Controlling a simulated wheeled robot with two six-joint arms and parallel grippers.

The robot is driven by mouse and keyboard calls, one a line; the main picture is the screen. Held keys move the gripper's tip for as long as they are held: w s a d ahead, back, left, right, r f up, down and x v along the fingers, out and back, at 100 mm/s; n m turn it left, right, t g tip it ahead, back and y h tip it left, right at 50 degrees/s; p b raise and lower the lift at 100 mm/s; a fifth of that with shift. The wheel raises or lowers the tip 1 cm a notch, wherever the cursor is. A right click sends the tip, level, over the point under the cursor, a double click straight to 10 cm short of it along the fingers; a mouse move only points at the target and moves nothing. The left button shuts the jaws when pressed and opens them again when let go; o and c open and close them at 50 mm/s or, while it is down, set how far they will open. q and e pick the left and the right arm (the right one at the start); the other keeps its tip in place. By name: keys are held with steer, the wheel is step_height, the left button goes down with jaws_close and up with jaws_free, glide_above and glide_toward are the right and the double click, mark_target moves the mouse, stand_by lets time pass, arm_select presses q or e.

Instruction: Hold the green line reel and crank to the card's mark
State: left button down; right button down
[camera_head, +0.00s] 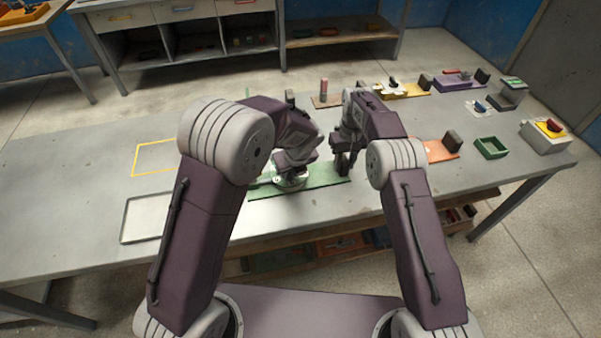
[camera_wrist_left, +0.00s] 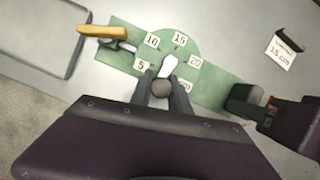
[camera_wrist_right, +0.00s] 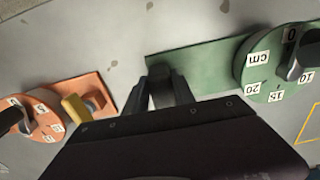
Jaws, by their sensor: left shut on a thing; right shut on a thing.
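The green line reel (camera_head: 325,174) lies flat on the grey table; its base and round dial show in the left wrist view (camera_wrist_left: 215,88). The dial carries labels 5, 10, 15, 20 and cm. My left gripper (camera_wrist_left: 162,91) is shut on the dark crank knob (camera_wrist_left: 161,88), and the light crank arm (camera_wrist_left: 169,66) runs from it toward the dial's middle. The knob sits between 5 and cm; the 0 shows in the right wrist view. My right gripper (camera_wrist_right: 162,88) is shut on the dark block (camera_wrist_right: 160,72) at the base's end. A white card (camera_wrist_left: 282,50) reads 15 cm.
An orange reel (camera_wrist_right: 60,109) lies to the right of the green one. A yellow outline (camera_head: 157,156) and a pale tray (camera_head: 146,219) are on the left. The left tabletop is mostly clear.

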arm_select(q)
steer(key=m, duration=0.1)
steer(key=a+m+h, duration=0.1)
steer(key=m, duration=0.1)
steer(key=shift+s+a, duration=0.1)
steer(key=shift+a+m+t+h, duration=0.15)
steer(key=shift+a+m+h, duration=0.2)
steer(key=shift+m, duration=0.5)
steer(key=shift+a+m+t+h, duration=0.2)
steer(key=shift+m+h, duration=0.15)
steer(key=shift+m, duration=0.5)
steer(key=c, duration=1.2)
jaws_free()
steer(key=shift+c, duration=0.2)
steer(key=v, duration=1.2)
